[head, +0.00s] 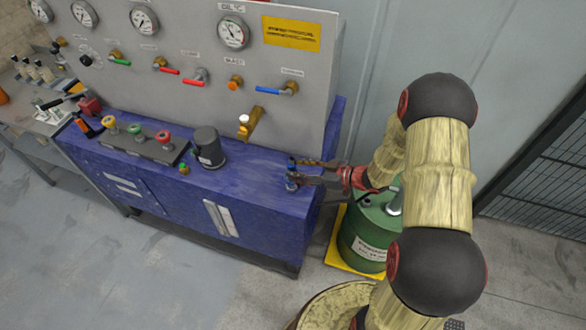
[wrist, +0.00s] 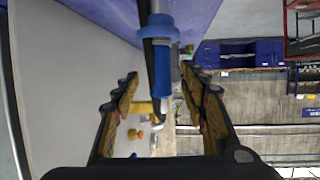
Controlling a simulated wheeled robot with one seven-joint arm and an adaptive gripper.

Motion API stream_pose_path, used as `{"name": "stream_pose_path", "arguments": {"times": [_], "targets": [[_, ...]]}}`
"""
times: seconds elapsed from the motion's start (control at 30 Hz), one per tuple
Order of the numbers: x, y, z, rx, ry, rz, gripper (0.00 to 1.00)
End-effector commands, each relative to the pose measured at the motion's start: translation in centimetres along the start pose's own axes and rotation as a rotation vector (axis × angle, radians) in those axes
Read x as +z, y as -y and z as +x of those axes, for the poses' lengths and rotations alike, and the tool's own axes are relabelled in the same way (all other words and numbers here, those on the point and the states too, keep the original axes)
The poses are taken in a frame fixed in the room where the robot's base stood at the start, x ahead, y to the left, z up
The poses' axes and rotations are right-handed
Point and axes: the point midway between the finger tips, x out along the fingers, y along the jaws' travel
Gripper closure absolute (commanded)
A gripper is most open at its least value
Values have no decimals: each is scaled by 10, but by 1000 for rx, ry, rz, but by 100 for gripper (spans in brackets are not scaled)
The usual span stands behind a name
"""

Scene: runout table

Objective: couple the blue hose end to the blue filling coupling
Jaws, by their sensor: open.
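A slim blue fitting (head: 291,182) stands upright near the right end of the blue bench top. I cannot tell whether it is the hose end or the filling coupling, and no second blue one shows clearly. In the wrist view the blue fitting (wrist: 162,60) has a wide collar, a narrower blue body and a pale tip. My gripper (head: 305,174) reaches in from the right at the fitting. It is open. In the wrist view my gripper (wrist: 162,88) has a finger on each side of the fitting, with visible gaps between.
The blue bench (head: 262,190) runs along a grey gauge panel (head: 200,40) with coloured valve levers. A brass spout (head: 250,124) juts from the panel. A dark canister (head: 208,147) and a rack (head: 145,148) with coloured knobs stand left. A green drum (head: 365,230) stands right.

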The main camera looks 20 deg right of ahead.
Motion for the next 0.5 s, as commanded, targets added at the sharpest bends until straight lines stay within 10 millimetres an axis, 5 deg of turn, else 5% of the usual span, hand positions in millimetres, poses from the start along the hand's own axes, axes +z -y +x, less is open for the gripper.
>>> {"name": "stream_pose_path", "arguments": {"times": [0.3,0.5], "targets": [[0,-1,-64,4,-1,2,56],[-1,-1,-85,2,-2,0,56]]}}
